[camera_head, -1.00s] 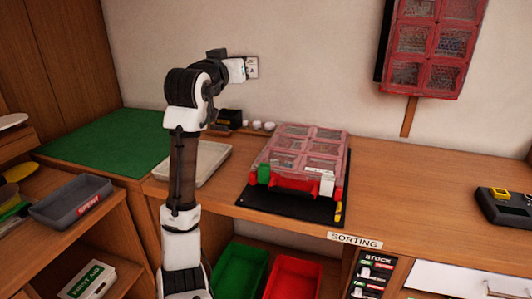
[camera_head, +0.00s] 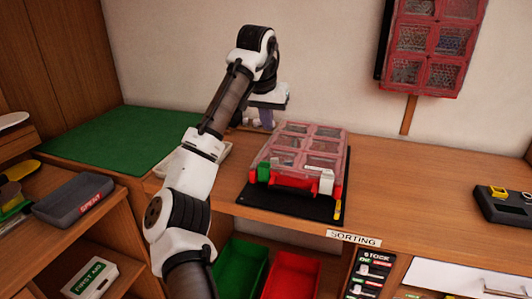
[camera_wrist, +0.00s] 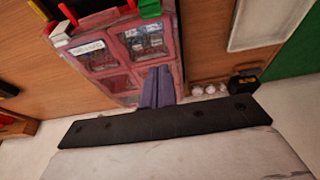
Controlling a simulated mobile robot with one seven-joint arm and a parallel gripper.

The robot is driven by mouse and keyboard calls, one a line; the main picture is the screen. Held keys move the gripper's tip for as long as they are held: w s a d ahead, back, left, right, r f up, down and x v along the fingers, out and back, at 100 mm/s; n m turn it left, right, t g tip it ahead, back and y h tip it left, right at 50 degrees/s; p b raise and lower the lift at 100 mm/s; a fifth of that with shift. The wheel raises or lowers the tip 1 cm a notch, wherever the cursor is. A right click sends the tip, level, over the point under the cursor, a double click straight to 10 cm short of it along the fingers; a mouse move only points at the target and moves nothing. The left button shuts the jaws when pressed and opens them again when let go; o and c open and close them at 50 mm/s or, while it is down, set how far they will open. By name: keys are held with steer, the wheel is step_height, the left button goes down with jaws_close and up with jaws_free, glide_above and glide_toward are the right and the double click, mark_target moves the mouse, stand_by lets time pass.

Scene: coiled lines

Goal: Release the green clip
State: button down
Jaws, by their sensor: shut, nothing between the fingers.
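The green clip (camera_head: 264,173) sits on the front left corner of a red case with clear lid windows (camera_head: 299,150). In the wrist view the green clip (camera_wrist: 150,8) is at the top edge, partly cut off, and the case (camera_wrist: 110,55) lies beyond the fingers. My gripper (camera_head: 267,126) is above the back left of the case, pointing down. Its purple fingers (camera_wrist: 158,72) are together and empty, apart from the clip. Whether they touch the case cannot be told.
The case lies on a black mat (camera_head: 290,204). A white block (camera_head: 326,181) is at its front right corner. A pale tray (camera_wrist: 265,22) and green mat (camera_head: 108,145) lie left. Small white items (camera_wrist: 210,89) stand near the wall.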

mark_target(269, 159)
steer(key=shift+f, duration=0.15)
steer(key=p+x, duration=0.1)
steer(key=x, duration=0.7)
steer(key=shift+w+f, duration=0.2)
steer(key=shift+f, duration=0.1)
steer(key=shift+s+a+f+p, duration=0.15)
steer(key=shift+s+f+p, duration=0.1)
steer(key=shift+s, duration=0.25)
steer(key=shift+s+a+f+p, duration=0.1)
steer(key=shift+s+a+f, duration=0.1)
steer(key=shift+s, duration=0.35)
steer(key=shift+s+a, duration=0.1)
steer(key=shift+s, duration=0.65)
steer(key=shift+f, duration=0.15)
